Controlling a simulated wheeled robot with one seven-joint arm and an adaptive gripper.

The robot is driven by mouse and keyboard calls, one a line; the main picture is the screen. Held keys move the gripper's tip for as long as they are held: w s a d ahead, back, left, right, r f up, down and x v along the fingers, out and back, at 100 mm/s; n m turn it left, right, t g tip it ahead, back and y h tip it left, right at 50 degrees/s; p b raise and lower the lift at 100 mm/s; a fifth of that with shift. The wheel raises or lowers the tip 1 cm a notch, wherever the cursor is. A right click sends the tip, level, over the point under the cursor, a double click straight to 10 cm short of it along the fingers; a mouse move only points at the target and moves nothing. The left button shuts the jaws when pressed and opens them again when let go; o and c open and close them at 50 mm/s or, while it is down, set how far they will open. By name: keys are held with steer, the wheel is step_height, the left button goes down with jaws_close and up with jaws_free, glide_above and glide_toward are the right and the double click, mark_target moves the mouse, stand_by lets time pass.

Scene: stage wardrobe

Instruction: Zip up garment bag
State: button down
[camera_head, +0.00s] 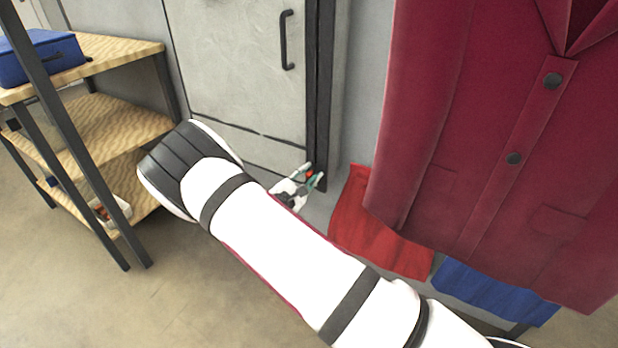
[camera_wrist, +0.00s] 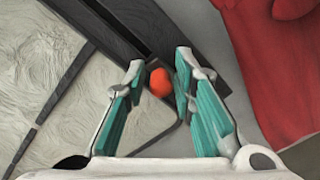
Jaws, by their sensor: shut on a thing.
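My gripper (camera_head: 314,174) is low in the middle of the head view, in front of the foot of a grey panel and its dark upright edge. In the wrist view, my gripper (camera_wrist: 158,72) has its teal-padded fingers on either side of a small rounded orange-red piece (camera_wrist: 160,83) and is shut on it. The same piece shows as a small orange spot in the head view (camera_head: 309,175). It looks like a pull tab, but what it is fixed to is hidden. I cannot clearly make out a garment bag or a zip line.
A maroon buttoned coat (camera_head: 450,130) hangs at the right. Red cloth (camera_head: 375,230) and blue cloth (camera_head: 495,291) show below it. A wooden shelf unit (camera_head: 120,48) with a blue case (camera_head: 38,58) stands at the left. The grey panel (camera_head: 225,70) has a black handle (camera_head: 286,40).

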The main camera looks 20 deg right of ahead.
step_height(320, 180, up, 64)
steer(key=p, duration=2.8)
steer(key=shift+d, duration=0.15)
steer(key=c, duration=1.5)
jaws_free()
steer(key=shift+c, duration=0.2)
steer(key=shift+f, duration=0.1)
steer(key=v, duration=1.2)
